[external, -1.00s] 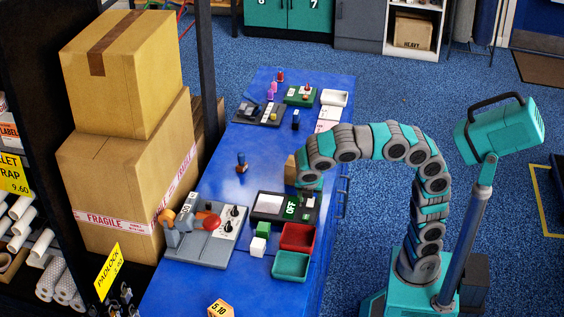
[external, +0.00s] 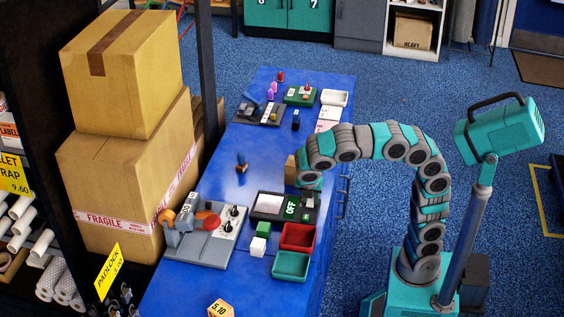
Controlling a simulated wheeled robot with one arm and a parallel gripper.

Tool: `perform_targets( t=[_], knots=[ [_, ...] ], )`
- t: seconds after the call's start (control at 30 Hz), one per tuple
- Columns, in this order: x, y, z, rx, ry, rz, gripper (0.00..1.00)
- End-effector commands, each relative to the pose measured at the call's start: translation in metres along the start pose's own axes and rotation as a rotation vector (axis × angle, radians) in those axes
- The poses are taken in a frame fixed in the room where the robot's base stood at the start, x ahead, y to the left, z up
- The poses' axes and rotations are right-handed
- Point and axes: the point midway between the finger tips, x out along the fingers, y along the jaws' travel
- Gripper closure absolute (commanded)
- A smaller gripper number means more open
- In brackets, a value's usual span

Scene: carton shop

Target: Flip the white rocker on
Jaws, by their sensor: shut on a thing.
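My gripper (external: 308,196) points down at the right end of a dark switch panel (external: 258,215) on the blue bench. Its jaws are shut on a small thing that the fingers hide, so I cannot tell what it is. The panel has a pale plate (external: 269,203) on its left part and a green sign (external: 291,207) reading OFF beside the gripper. I cannot make out the white rocker clearly; it is too small or hidden at the gripper.
A red tray (external: 299,246) and a teal tray (external: 291,277) lie in front of the panel, with green (external: 263,229) and white (external: 258,246) blocks beside them. A grey lever panel (external: 205,250) is at left. A tan block (external: 290,168) stands behind the gripper. The bench's middle is mostly clear.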

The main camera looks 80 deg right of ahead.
Motion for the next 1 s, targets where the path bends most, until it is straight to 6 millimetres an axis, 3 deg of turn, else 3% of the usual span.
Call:
perform_targets(
  t=[0.5,0.93,0.97,1.0],
  knots=[
    [0.0005,0.0005,0.0086,0.002,0.266,0.004,1.0],
    [0.0008,0.0007,0.0092,0.001,0.295,0.004,1.0],
    [0.0008,0.0007,0.0092,0.001,0.295,0.004,0.67],
    [0.0008,0.0006,0.0092,0.001,0.295,0.004,0.62]
  ],
)
